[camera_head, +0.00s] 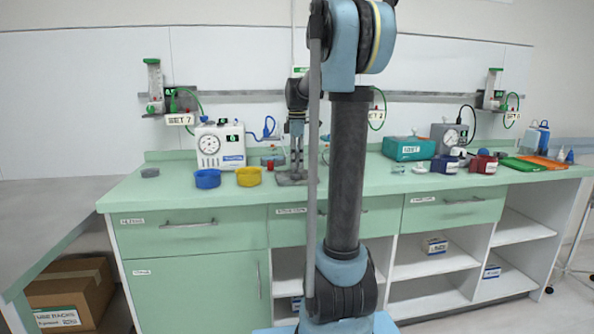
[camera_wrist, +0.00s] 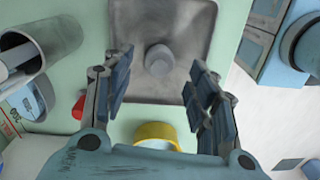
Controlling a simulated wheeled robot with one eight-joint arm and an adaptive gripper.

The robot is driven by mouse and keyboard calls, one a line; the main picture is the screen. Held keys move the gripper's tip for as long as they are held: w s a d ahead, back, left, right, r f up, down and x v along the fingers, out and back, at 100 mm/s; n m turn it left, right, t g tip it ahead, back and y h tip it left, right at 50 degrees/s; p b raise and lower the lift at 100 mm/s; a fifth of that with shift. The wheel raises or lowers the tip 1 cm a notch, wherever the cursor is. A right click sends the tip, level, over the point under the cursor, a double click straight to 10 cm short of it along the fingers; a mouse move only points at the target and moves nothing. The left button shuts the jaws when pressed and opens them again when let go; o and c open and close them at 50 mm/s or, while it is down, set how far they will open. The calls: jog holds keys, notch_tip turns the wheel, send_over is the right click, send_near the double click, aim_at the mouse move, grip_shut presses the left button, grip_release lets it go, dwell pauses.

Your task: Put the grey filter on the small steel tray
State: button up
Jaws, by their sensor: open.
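The small steel tray (camera_wrist: 125,30) lies on the green counter and fills the upper middle of the wrist view. Its edge also shows under my gripper in the head view (camera_head: 287,182). A grey round piece that looks like the grey filter (camera_wrist: 158,59) appears to stand on the tray, near its middle. My gripper (camera_wrist: 158,85) is open above the tray, with its fingers either side of the filter in the picture and gaps on both sides. In the head view my gripper (camera_head: 297,157) points down at the tray, and the filter cannot be made out there.
A yellow bowl (camera_head: 248,177) and a blue bowl (camera_head: 207,179) stand left of the tray. A white dial device (camera_head: 221,147) stands behind them. A teal box (camera_head: 408,148) is at right. My arm hides the counter's middle.

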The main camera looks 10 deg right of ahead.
notch_tip(320, 180, up, 8)
jog(key=s+f+m+t, duration=0.1)
jog(key=s+f+m, duration=0.4)
jog(key=s, duration=0.6)
jog(key=s+f+m, duration=0.4)
jog(key=s+f, duration=0.3)
jog(key=s, duration=0.3)
jog(key=s+f+m+t, duration=0.1)
jog(key=s+f+m, duration=0.6)
jog(key=s+f, duration=0.6)
notch_tip(320, 180, down, 3)
jog(key=shift+s+f, duration=0.2)
jog(key=shift+s, duration=0.15)
jog(key=shift+w+f, duration=0.2)
jog(key=shift+w, duration=0.25)
